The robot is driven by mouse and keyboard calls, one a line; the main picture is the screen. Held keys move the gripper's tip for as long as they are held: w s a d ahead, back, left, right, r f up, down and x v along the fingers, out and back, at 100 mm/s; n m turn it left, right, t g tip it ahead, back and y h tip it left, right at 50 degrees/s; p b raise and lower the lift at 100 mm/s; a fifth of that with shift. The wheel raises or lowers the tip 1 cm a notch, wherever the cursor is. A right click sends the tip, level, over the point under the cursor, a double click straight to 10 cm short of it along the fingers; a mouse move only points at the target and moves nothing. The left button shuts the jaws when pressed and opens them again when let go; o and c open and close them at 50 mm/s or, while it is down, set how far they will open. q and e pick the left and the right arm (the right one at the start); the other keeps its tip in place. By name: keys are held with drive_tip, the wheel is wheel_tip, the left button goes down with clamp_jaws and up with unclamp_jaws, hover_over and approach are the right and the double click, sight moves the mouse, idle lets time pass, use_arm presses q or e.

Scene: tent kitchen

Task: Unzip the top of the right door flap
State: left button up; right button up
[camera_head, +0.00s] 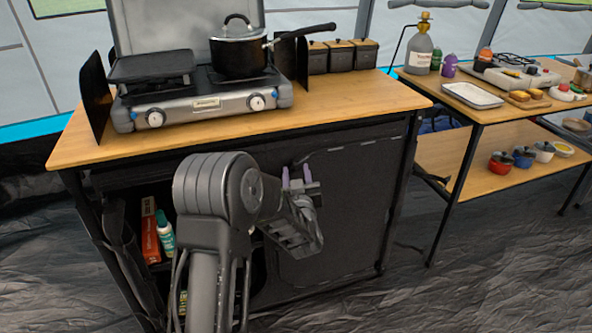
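The right door flap (348,205) is a dark fabric panel on the front of the black kitchen stand. It hangs closed, with a pale seam or zip line along its top edge (350,148). My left gripper (296,176) is in front of the flap's upper left corner, with its two purple fingertips pointing up and a gap between them. It looks open and empty; whether it touches the fabric I cannot tell. A zip pull cannot be made out. My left arm hides the flap's left side. My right gripper is not in view.
The wooden top (330,105) juts out above the flap and carries a stove (200,95) with a black pot (238,50). The compartment on the left is uncovered, showing a red box (150,230) and a bottle (165,235). A side table (490,105) stands at right.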

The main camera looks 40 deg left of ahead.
sight(295, 164)
use_arm(q)
drive_tip(key=shift+x, duration=1.25)
clamp_jaws()
idle(0.5)
